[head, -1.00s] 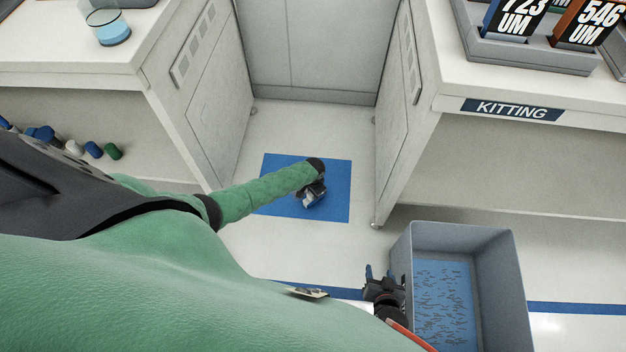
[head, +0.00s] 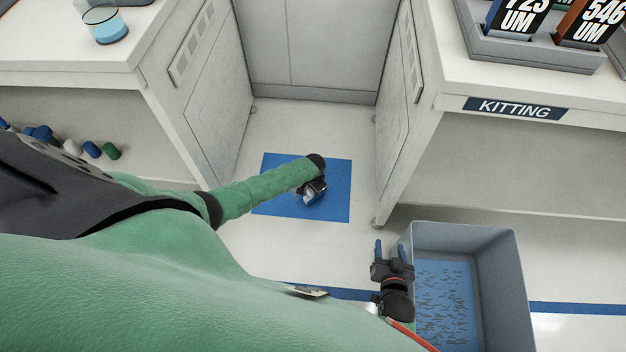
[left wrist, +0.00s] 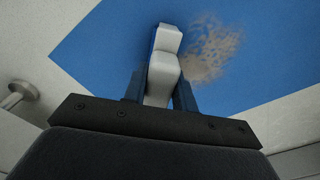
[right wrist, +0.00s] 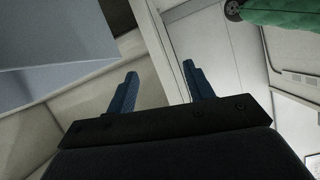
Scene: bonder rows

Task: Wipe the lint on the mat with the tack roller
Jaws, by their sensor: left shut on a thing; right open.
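The blue mat (head: 335,205) lies flat on the floor between two cabinets; it also shows in the left wrist view (left wrist: 110,50). A grey-brown patch of lint (left wrist: 212,50) lies on the mat, right of the held tool in the left wrist view. My left gripper (head: 313,196) is low over the mat. It is shut on the tack roller (left wrist: 163,68), which is white with a blue edge. I cannot tell whether the roller touches the mat. My right gripper (head: 392,252) is open and empty beside the grey bin; its spread fingers show in the right wrist view (right wrist: 158,90).
A grey bin (head: 500,270) with a blue bottom and many dark flecks stands at the lower right. The kitting bench (head: 450,85) is above it, holding labelled boxes. A left bench (head: 60,55) holds a beaker (head: 105,24). Cabinet sides flank the mat closely.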

